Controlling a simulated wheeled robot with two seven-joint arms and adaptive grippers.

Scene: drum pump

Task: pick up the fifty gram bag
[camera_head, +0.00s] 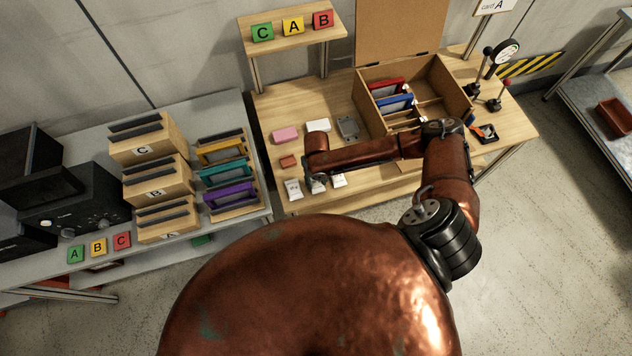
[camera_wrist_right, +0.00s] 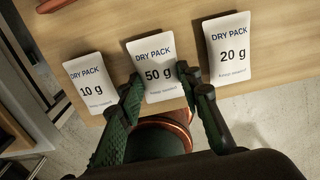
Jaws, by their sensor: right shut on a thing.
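The fifty gram bag (camera_wrist_right: 155,62) is a white pouch marked "DRY PACK 50 g", in the middle of the right wrist view. My right gripper (camera_wrist_right: 160,80) is shut on it, with one dark finger at each side of its lower part. I cannot tell whether the bag is clear of the table. The 10 g bag (camera_wrist_right: 90,84) is to its left and the 20 g bag (camera_wrist_right: 229,48) to its right, both outside the fingers. In the head view, the fifty gram bag (camera_head: 317,187) is partly hidden by my right wrist. My left gripper is not in view.
The bags are near the front edge of the wooden table (camera_head: 380,185). Behind them are a pink block (camera_head: 285,136), a white block (camera_head: 318,125) and a grey item (camera_head: 348,127). An open wooden box (camera_head: 440,80) stands at the back right. A shelf with organisers (camera_head: 155,165) is left.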

